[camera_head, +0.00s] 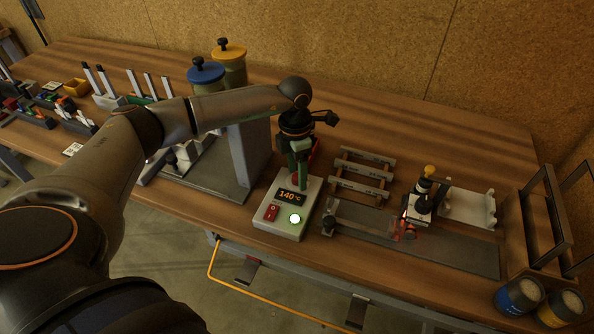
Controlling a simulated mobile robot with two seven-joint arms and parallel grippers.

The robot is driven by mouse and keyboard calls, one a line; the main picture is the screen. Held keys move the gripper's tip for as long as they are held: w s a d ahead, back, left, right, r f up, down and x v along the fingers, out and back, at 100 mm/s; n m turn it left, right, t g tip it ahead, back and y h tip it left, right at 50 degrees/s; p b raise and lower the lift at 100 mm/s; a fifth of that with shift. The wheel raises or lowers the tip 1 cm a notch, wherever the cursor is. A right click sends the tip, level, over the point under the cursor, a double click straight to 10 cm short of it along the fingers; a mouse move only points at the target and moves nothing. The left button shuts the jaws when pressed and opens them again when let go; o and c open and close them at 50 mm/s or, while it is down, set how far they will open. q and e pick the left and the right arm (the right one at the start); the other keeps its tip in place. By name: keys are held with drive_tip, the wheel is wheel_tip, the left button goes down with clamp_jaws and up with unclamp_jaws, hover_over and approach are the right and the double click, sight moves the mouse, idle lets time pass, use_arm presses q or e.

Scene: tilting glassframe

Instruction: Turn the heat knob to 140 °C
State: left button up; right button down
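The white heating unit (284,226) stands near the front edge of the table. Its dark display (289,196) reads 140 °C in orange. A red switch (271,213) and a lit, whitish-green round light or button (295,218) sit below the display. My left gripper (299,178) reaches down over the back end of the unit, just behind the display. The heat knob cannot be made out; the gripper may hide it. Its fingers are dark and small here, so whether they are open or shut on something cannot be told. My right gripper is not in view.
A grey stand (215,180) is left of the unit, with blue-lidded (206,73) and yellow-lidded (230,51) jars behind. A slatted rack (361,177) and a long grey rail (455,247) bearing a black-and-white device (419,203) lie to the right. The back right of the table is clear.

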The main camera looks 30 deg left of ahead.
sight(296, 174)
use_arm(q)
wheel_tip(296, 174, up, 12)
drive_tip(key=b, duration=0.1)
drive_tip(key=shift+w+a+r+b, duration=0.2)
drive_tip(key=shift+a+r+b, duration=0.05)
drive_tip(key=shift+a+b, duration=0.05)
idle(0.7)
